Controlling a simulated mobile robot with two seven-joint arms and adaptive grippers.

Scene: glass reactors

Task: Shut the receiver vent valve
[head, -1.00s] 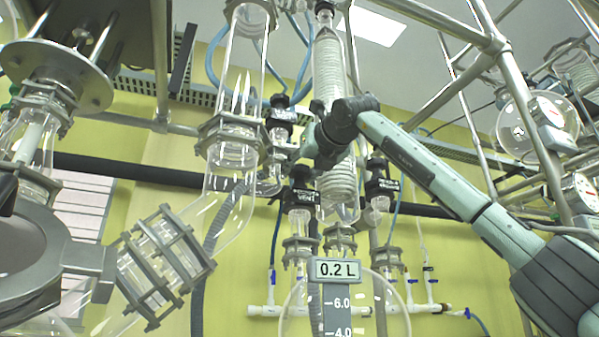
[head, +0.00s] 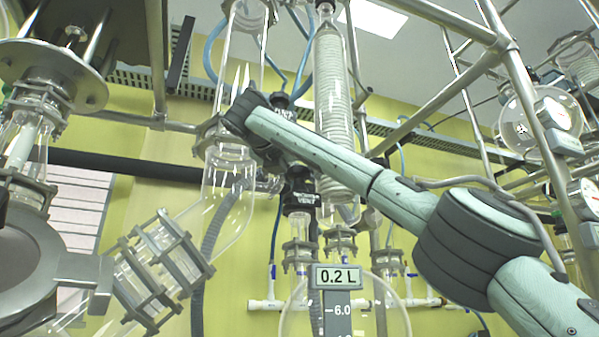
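The receiver vent valve (head: 303,198), a black block with a white label that reads VENT, sits on a glass neck above the receiver, near the middle of the head view. My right arm comes in from the right and crosses in front of the glassware. Its dark wrist end is up and left of the valve. My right gripper (head: 273,156) is small and mostly hidden behind and below my own arm links, close to the upper left of the valve. I cannot tell whether it touches the valve or how its fingers stand. My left gripper is not in view.
A coiled glass condenser (head: 333,110) rises right of the valve. A clamped glass pipe (head: 230,165) stands to the left. The receiver (head: 375,310) with a 0.2 L display (head: 337,277) is below. Steel frame tubes (head: 535,100) stand at the right.

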